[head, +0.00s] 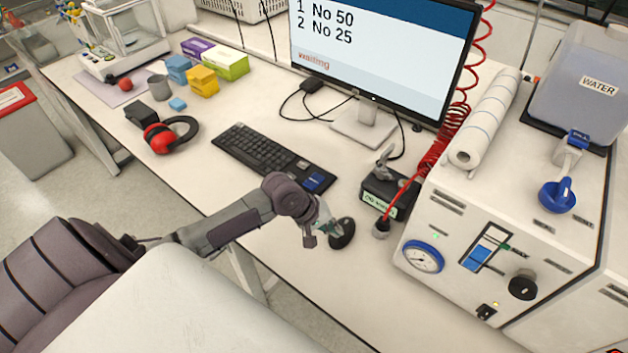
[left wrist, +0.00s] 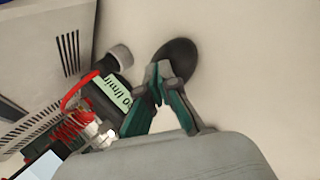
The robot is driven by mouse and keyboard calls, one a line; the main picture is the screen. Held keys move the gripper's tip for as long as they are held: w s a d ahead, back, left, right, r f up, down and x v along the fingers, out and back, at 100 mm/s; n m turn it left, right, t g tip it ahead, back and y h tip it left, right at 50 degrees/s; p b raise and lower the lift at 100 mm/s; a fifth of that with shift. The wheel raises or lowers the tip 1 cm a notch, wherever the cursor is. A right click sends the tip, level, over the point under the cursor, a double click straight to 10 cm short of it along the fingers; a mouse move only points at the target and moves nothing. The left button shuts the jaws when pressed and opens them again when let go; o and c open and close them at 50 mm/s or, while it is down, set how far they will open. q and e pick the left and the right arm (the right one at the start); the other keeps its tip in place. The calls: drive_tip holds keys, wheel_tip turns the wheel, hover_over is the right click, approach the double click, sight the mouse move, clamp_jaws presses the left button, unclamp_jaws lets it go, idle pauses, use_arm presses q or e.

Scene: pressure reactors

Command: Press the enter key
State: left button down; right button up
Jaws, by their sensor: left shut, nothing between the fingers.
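The black keyboard (head: 255,150) lies on the white bench in front of the monitor. A large blue key (head: 314,182) shows at its right end; its label is too small to read. My left gripper (head: 331,229) is shut and empty. It is to the right of the keyboard and nearer to me, apart from it, over or beside a black mouse (head: 343,236). In the left wrist view the green-and-grey fingers (left wrist: 163,76) point at the dark mouse (left wrist: 184,57); whether they touch it I cannot tell. The keyboard is not seen there. My right gripper is not in view.
The monitor (head: 385,60) reads "waiting". Right of the mouse are a black box with a green label (head: 380,206), a red coiled hose (head: 440,148) and a white reactor cabinet (head: 450,215). Red ear defenders (head: 160,138) lie left of the keyboard. The bench front is clear.

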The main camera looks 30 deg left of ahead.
use_arm(q)
drive_tip(key=w+a+r+n+t, duration=0.1)
drive_tip(key=w+a+r+n, duration=0.2)
drive_tip(key=w+a+n, duration=0.4)
wheel_tip(320, 180, up, 5)
drive_tip(key=n+t, duration=0.2)
drive_tip(key=n, duration=0.2)
hover_over(312, 181)
drive_tip(key=shift+r, duration=0.15)
wheel_tip(312, 181, down, 7)
drive_tip(key=b, duration=0.9)
drive_tip(key=shift+d+f, duration=0.1)
drive_tip(key=shift+f, duration=0.85)
